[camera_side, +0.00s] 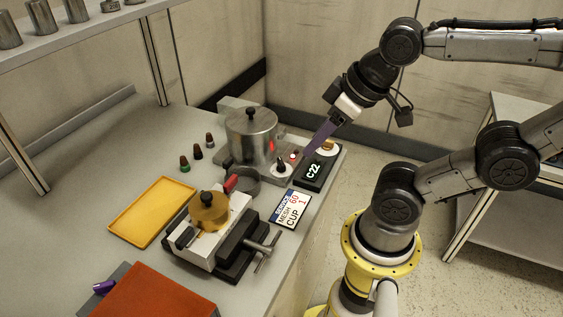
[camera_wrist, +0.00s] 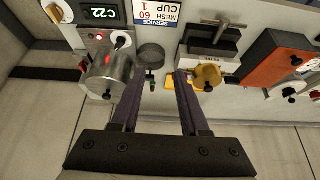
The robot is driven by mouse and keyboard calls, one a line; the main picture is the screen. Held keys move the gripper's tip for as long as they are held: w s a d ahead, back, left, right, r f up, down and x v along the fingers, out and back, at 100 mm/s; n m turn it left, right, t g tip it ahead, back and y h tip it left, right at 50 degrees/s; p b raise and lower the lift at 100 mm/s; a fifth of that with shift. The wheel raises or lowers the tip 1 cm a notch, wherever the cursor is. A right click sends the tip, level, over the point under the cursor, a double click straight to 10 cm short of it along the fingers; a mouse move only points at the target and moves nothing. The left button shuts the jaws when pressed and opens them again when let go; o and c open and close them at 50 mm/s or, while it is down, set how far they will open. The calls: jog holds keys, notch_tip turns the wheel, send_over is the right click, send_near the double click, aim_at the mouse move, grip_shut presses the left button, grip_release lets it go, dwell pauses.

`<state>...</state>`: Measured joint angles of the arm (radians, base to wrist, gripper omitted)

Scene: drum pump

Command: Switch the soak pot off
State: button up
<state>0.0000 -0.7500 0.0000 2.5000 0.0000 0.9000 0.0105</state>
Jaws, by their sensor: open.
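The soak pot (camera_side: 252,136) is a metal cylinder with a black lid knob on a grey base. It also shows left of my fingers in the wrist view (camera_wrist: 110,75). On the base, a black-and-white dial (camera_side: 282,164) stands beside a small red lamp (camera_side: 294,157) that looks lit. The wrist view also shows the dial (camera_wrist: 120,39) and lamp (camera_wrist: 98,37). A dark panel (camera_side: 318,173) reads C22. My gripper (camera_side: 308,156) has purple fingers pointing down by the lamp and panel. In the wrist view its fingers (camera_wrist: 160,75) are apart with nothing between them.
An orange-topped knob (camera_side: 327,147) is behind the panel. A mesh cup card (camera_side: 291,209), dark round cup (camera_side: 245,184), vise (camera_side: 232,240) with brass part, yellow tray (camera_side: 152,210), several small bottles and an orange box (camera_side: 155,292) occupy the bench. The left bench is clear.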

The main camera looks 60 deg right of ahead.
jog(key=m, duration=0.2)
jog(key=m+h, duration=0.6)
jog(key=m, duration=0.1)
send_near(281, 161)
jog(key=shift+t, duration=0.4)
jog(key=x, duration=0.8)
jog(key=shift+s+d+f, duration=0.1)
jog(key=shift+s+f, duration=0.15)
jog(key=shift+f, duration=0.2)
grip_shut()
